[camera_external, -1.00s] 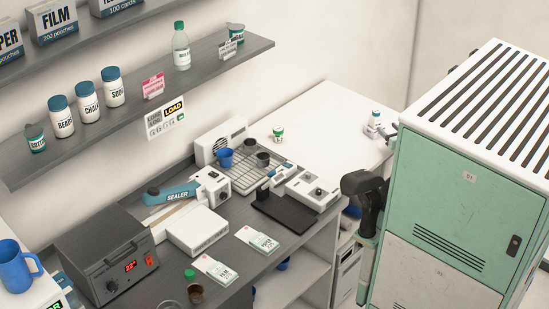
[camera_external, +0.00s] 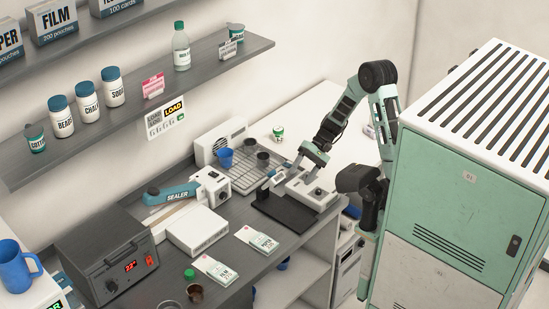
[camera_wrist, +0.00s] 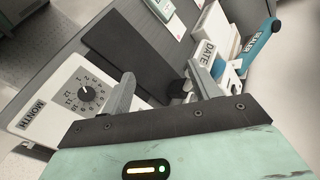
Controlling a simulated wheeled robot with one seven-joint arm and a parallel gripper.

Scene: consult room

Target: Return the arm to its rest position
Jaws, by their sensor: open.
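My arm rises from my base behind the green cabinet in the external view, bends at a raised black elbow, and reaches down and left over the counter. My gripper (camera_external: 294,174) is low above the white dial device (camera_external: 318,195) and black plate (camera_external: 285,212). In the wrist view, my gripper (camera_wrist: 163,85) has its two fingers spread well apart, with nothing held between them. The dial device (camera_wrist: 68,98), marked MONTH, is left of the fingers. The black plate (camera_wrist: 135,52) lies beyond and between them. I cannot tell whether the fingers touch anything.
A wire rack (camera_external: 247,178) with a blue cup (camera_external: 225,160) and dark cups is left of my gripper. A sealer (camera_external: 178,193), white box (camera_external: 198,232) and heater (camera_external: 105,255) stand farther left. The green cabinet (camera_external: 450,195) is close on the right. A wall shelf (camera_external: 210,62) runs above.

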